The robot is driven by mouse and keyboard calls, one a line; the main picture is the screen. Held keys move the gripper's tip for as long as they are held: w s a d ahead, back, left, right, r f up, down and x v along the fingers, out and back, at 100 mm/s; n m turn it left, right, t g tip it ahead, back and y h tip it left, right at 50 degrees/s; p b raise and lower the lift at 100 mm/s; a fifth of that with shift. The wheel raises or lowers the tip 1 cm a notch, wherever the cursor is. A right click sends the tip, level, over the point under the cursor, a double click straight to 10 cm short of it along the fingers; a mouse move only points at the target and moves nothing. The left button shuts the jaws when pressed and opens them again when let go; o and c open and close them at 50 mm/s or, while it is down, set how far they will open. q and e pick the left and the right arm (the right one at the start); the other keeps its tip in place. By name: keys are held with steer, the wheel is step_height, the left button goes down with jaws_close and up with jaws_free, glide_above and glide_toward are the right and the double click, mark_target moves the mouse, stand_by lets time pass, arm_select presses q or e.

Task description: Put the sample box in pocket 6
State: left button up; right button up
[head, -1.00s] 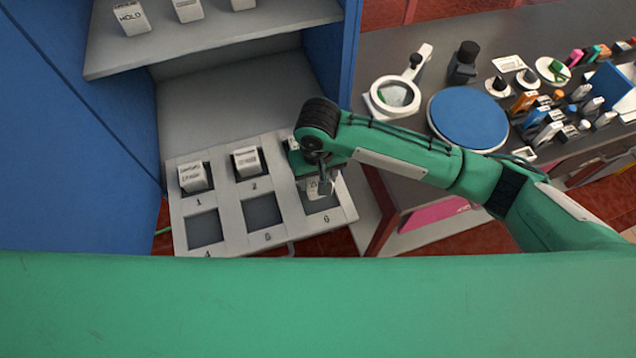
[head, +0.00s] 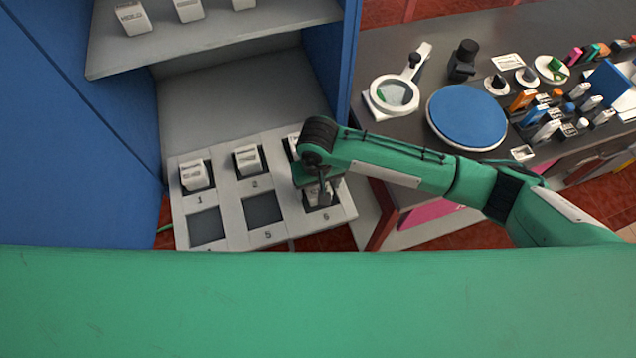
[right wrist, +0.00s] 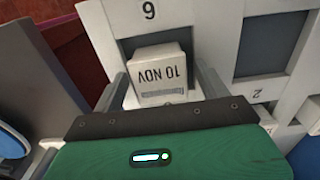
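The sample box (head: 317,194) is white with dark print. It sits in pocket 6 (head: 335,208) at the front right of the grey pocket panel (head: 232,228). In the right wrist view the box (right wrist: 160,78), printed "10 NOV", stands in the dark opening below the upside-down 6. My right gripper (head: 322,190) is over pocket 6, partly hiding the box. In the right wrist view its fingers (right wrist: 165,88) stand on both sides of the box, with narrow gaps showing, so it looks open around it. My left gripper is not in view.
Pockets 1 (head: 195,175) and 2 (head: 248,160) hold white boxes; another shows behind my right wrist. Pockets 4 (head: 206,226) and 5 (head: 263,209) are empty. A shelf (head: 215,38) hangs above, with blue walls beside. A cluttered table with a blue disc (head: 467,117) stands right.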

mark_target(318, 187)
step_height(318, 187, up, 12)
steer(key=b, duration=0.3)
steer(key=shift+r, duration=0.15)
stand_by(0.6)
